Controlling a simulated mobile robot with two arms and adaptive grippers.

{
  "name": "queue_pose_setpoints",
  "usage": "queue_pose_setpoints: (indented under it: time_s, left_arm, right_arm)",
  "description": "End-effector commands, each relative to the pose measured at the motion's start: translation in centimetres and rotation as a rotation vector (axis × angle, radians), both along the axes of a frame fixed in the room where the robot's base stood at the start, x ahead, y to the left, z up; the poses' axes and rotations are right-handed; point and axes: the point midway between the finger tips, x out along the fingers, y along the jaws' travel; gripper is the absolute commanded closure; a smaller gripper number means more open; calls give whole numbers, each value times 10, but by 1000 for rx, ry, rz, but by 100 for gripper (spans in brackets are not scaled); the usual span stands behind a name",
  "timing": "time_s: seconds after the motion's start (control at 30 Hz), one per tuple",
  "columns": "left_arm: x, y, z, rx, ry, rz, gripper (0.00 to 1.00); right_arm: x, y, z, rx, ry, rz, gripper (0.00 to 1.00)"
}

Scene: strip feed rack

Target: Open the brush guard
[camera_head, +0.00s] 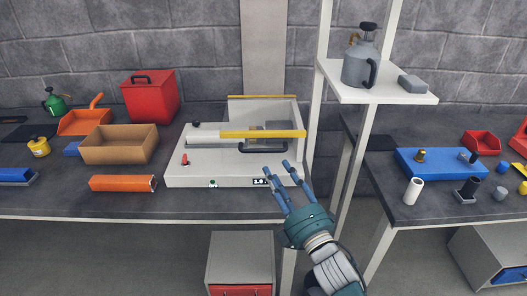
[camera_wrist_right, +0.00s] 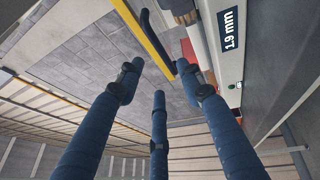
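The strip feed machine (camera_head: 225,174) is a white box on the left bench. A yellow bar (camera_head: 262,134), which I take as the brush guard's edge, lies across its top, with a black handle (camera_head: 262,148) on its front side. The yellow bar (camera_wrist_right: 146,38) and black handle (camera_wrist_right: 158,42) also show beyond the fingers in the right wrist view. My right gripper (camera_head: 278,168) is open and empty, its fingers spread near the machine's front right corner, apart from the handle in the picture. In the wrist view the open fingers (camera_wrist_right: 158,75) point toward the bar. My left gripper is not in view.
A red lever (camera_head: 185,159) and a small display (camera_head: 261,181) are on the machine. An orange block (camera_head: 123,183) and a brown tray (camera_head: 119,145) stand to its left. A white shelf post (camera_head: 318,110) rises close to its right. A grey can (camera_head: 359,66) stands on the shelf.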

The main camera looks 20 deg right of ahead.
Motion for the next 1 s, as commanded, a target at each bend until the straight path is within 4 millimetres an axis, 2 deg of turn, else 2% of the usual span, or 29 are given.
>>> queue_pose_setpoints:
  time_s: [0.03, 0.1, 0.23, 0.4, 0.6, 0.87, 1.0]
  left_arm:
    - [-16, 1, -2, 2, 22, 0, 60]
    - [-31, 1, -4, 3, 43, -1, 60]
    - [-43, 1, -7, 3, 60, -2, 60]
    - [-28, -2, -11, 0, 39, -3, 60]
    - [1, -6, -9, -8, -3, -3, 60]
    - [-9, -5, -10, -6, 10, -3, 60]
    - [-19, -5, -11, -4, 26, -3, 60]
  right_arm:
    - [11, 1, 4, -1, -4, 1, 63]
    - [24, 3, 5, -2, -3, 0, 63]
    - [48, 6, 9, -1, -2, 0, 63]
    - [72, 8, 12, 0, -1, 0, 63]
    - [84, 10, 15, 0, 1, 0, 63]
    - [84, 10, 15, 0, 2, 0, 63]
    - [84, 10, 15, 1, 2, 0, 91]
